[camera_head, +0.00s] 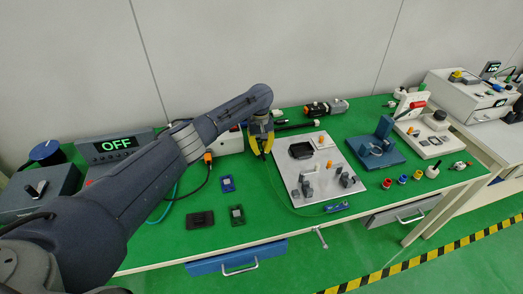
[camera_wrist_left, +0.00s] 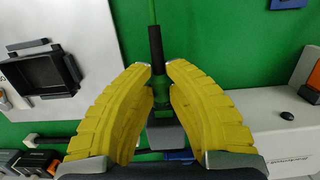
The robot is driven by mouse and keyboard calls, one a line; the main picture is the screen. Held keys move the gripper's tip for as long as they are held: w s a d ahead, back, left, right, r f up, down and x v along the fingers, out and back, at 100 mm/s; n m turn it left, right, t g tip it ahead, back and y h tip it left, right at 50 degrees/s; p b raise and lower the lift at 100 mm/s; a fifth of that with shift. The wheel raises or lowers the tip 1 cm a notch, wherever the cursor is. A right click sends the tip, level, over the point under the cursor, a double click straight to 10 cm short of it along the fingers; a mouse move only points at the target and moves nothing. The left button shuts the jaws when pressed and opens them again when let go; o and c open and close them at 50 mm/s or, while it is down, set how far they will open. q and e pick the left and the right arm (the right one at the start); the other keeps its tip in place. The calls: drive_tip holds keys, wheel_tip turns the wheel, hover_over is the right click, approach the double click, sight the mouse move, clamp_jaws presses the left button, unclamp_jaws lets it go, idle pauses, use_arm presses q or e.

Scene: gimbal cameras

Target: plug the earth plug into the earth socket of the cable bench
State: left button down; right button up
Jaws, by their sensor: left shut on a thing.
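My left gripper (camera_head: 261,150) has yellow fingers and hangs over the green tabletop, just left of the light grey board. In the left wrist view the fingers (camera_wrist_left: 160,88) are shut on the earth plug (camera_wrist_left: 157,60), a slim dark and green piece with a green cable (camera_wrist_left: 152,12). In the head view the plug is hidden by the fingers, and the thin green cable (camera_head: 290,209) loops along the board's front edge to a small blue piece. A white box (camera_wrist_left: 285,118) with a small dark hole and unreadable label is apart from the plug. I cannot identify the earth socket.
The light grey board (camera_head: 319,191) carries a black square tray (camera_head: 301,150) and several small grey and orange fittings. A blue stand (camera_head: 375,150) is to its right. A display reading OFF (camera_head: 116,145) is on the left. Small blue and dark blocks lie front left.

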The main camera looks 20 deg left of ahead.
sight(260, 146)
use_arm(q)
drive_tip(key=shift+w+a, duration=0.2)
drive_tip(key=shift+w, duration=0.05)
drive_tip(key=c, duration=1.3)
unclamp_jaws()
wheel_tip(260, 146, up, 12)
drive_tip(key=w, duration=0.1)
drive_tip(key=shift+a, duration=0.35)
